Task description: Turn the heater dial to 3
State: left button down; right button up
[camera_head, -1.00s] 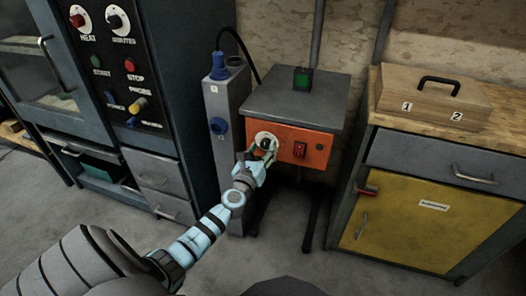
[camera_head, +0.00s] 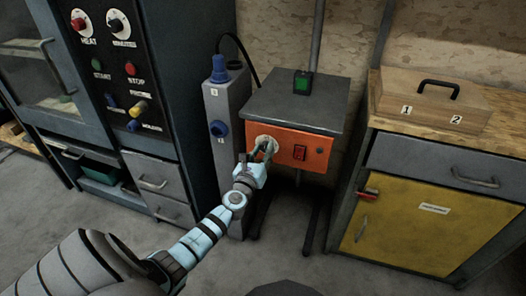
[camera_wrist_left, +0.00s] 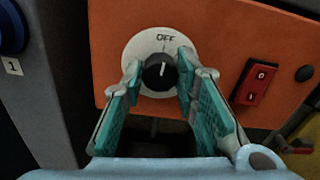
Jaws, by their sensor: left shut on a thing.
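The heater is a grey box with an orange front panel (camera_head: 318,150). Its black dial (camera_wrist_left: 160,70) sits on a round white plate (camera_wrist_left: 135,48) marked OFF at the top. The dial's white pointer line is near OFF in the left wrist view; no numbers can be read on the plate. My left gripper (camera_head: 262,150) is at the dial, with its teal-padded fingers on either side of the knob, shut on it; the fingers also show in the left wrist view (camera_wrist_left: 158,78). They hide the plate's lower sides. My right gripper is not in view.
A red rocker switch (camera_wrist_left: 254,82) and a dark round knob (camera_wrist_left: 304,73) are right of the dial. A yellow-doored cabinet (camera_head: 420,215) carries a wooden box (camera_head: 430,100). Open floor lies in front.

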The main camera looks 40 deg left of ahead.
pick_arm(q)
jog(key=shift+m, duration=0.8)
jog(key=m+p, duration=0.1)
jog(key=m, duration=0.4)
jog(key=shift+d+p, duration=0.1)
jog(key=shift+p, duration=0.3)
jog(key=m+p, duration=0.1)
jog(key=m, duration=0.4)
jog(key=m+p, duration=0.1)
jog(key=m, duration=0.5)
jog(key=m+p, duration=0.2)
jog(key=m, duration=0.3)
jog(key=shift+d+f+m, duration=0.1)
jog(key=shift+f+m, duration=0.15)
jog(key=shift+m, duration=0.15)
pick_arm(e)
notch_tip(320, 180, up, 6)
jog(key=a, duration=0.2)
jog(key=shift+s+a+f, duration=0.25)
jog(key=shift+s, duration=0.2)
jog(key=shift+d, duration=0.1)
pick_arm(q)
jog(key=c, duration=1.2)
grip_release()
jog(key=shift+c, duration=0.2)
